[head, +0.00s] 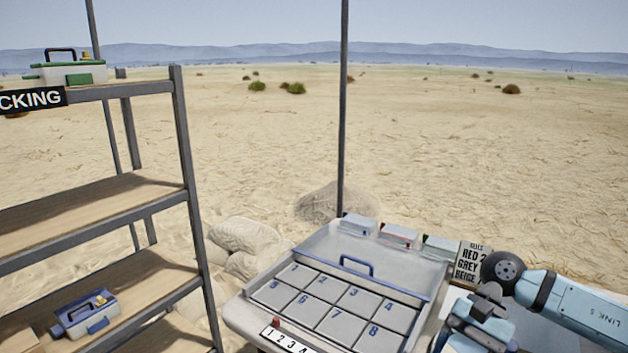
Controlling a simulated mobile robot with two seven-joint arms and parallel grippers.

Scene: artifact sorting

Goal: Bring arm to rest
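My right arm (575,305) comes in from the right edge, pale blue with a dark round joint. It bends at this joint, and its wrist end (480,322) hangs down at the bottom right, in front of the right side of the sorting table (432,325). The fingers of my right gripper cannot be made out, so its opening and anything in it are hidden. My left arm and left gripper are not in view.
A tray with numbered cells (345,300) and a blue handle lies on the table, bare in its visible cells. Small boxes (400,236) and a sign (470,262) line its back edge. A shelf rack (190,190) at left holds a green-white case (70,72) and a blue-white case (85,312).

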